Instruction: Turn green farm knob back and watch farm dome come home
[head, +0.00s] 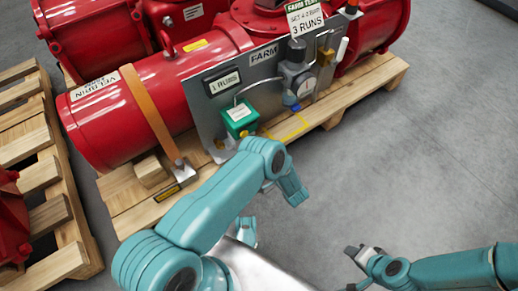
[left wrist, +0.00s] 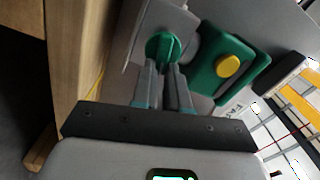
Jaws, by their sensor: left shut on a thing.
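The green knob (left wrist: 163,47) sits on a grey block in the left wrist view, beside a green box with a yellow button (left wrist: 229,65). My left gripper (left wrist: 166,72) is shut on the knob, one finger on each side of it. In the head view my left arm hides the knob and that gripper, while the green box (head: 240,119) shows on the panel (head: 215,125) marked FARM. I cannot make out the farm dome for certain; the top of the actuator is cut off. My right gripper (head: 352,268) is open and empty over the floor.
The red actuator (head: 150,80) lies on a wooden pallet (head: 345,100), with a strap (head: 150,112) across it. A gauge unit (head: 297,75) stands out from the panel. Another pallet (head: 40,175) is at left. The grey floor at right is clear.

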